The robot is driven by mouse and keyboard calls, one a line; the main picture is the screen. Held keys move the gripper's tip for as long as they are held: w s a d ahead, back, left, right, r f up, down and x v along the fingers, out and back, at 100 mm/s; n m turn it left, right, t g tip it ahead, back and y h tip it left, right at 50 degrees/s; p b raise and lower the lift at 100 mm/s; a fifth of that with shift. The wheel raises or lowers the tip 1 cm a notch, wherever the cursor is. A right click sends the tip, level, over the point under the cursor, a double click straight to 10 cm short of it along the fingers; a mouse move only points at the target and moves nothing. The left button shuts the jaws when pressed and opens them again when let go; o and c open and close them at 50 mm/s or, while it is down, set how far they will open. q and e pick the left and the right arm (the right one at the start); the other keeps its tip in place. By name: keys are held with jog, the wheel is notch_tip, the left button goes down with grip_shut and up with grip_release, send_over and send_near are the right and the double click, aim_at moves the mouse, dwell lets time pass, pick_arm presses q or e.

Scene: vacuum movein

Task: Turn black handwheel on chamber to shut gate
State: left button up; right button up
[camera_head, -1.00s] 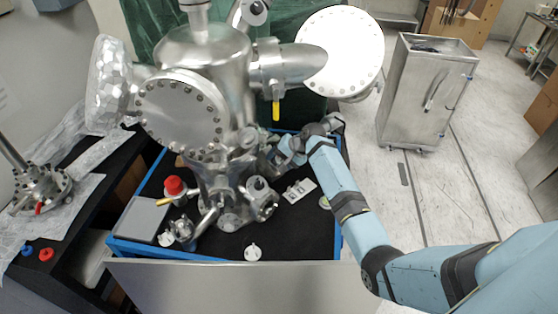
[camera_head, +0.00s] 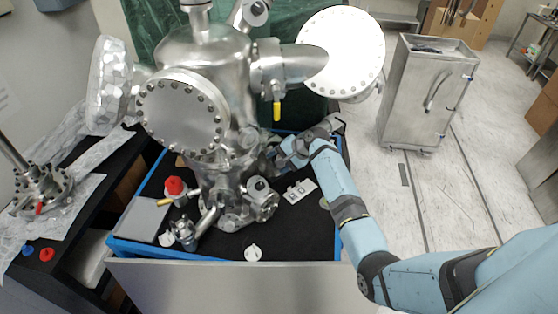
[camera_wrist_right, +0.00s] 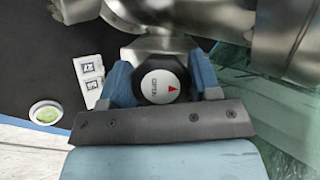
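The black handwheel (camera_wrist_right: 162,80) shows in the right wrist view as a round black knob with a white cap, marked "OPEN" with a red arrow. My right gripper (camera_wrist_right: 163,84) has one blue finger on each side of the handwheel, and both appear to touch its rim. In the head view my right gripper (camera_head: 283,152) reaches the right side of the steel chamber (camera_head: 205,60). The handwheel it holds cannot be made out clearly there. My left gripper is not in view.
A small black-topped knob (camera_head: 260,184) and a red-capped valve (camera_head: 175,186) sit low on the chamber. A white plate (camera_head: 299,189) and a white fitting (camera_head: 253,253) lie on the black cart top (camera_head: 305,225). A steel cabinet (camera_head: 420,95) stands at right.

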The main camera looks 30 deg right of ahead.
jog(key=o, duration=0.4)
jog(key=shift+r, duration=0.1)
jog(key=b+v, duration=0.2)
jog(key=v, duration=1.1)
jog(key=shift+s+d+r, duration=0.15)
jog(key=shift+d+r, duration=0.05)
jog(key=shift+d, duration=0.05)
